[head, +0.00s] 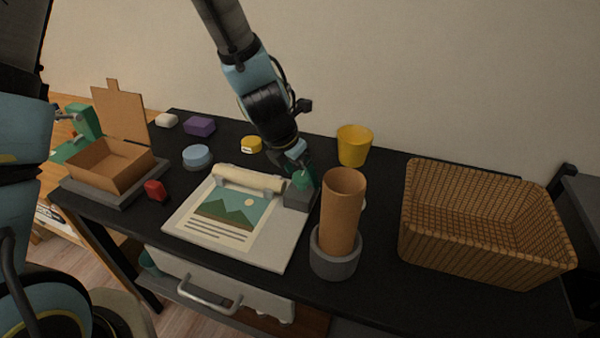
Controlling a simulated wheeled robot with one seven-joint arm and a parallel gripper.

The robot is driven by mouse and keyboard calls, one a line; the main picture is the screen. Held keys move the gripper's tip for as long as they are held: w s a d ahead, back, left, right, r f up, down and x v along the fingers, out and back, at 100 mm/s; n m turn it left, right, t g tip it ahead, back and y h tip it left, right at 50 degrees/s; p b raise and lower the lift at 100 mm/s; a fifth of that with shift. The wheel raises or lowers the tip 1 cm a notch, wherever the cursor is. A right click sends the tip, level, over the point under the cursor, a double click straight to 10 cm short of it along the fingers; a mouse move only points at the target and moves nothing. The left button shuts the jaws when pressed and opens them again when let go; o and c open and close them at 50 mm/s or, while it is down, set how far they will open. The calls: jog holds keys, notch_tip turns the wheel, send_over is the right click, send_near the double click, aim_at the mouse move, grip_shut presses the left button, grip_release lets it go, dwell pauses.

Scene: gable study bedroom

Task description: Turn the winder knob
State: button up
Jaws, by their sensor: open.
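The winder knob (304,181) looks green and sits on a grey block (297,199) at the right edge of a white board (178,222). The board carries a picture sheet (232,210) with a rolled end (248,179) beside the block. My gripper (303,171) is open and points down right at the knob. Its fingertips are small and dark here. I cannot tell whether they touch the knob or stand around it. Part of the knob is hidden by the gripper.
A brown tube (342,212) stands in a grey holder (334,262) close to the knob's right. A yellow cup (354,146) is behind it. A wicker basket (480,265) fills the right. A cardboard box (108,166) and small blocks are at left.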

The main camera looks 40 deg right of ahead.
jog(key=shift+c, duration=0.3)
jog(key=c, duration=1.3)
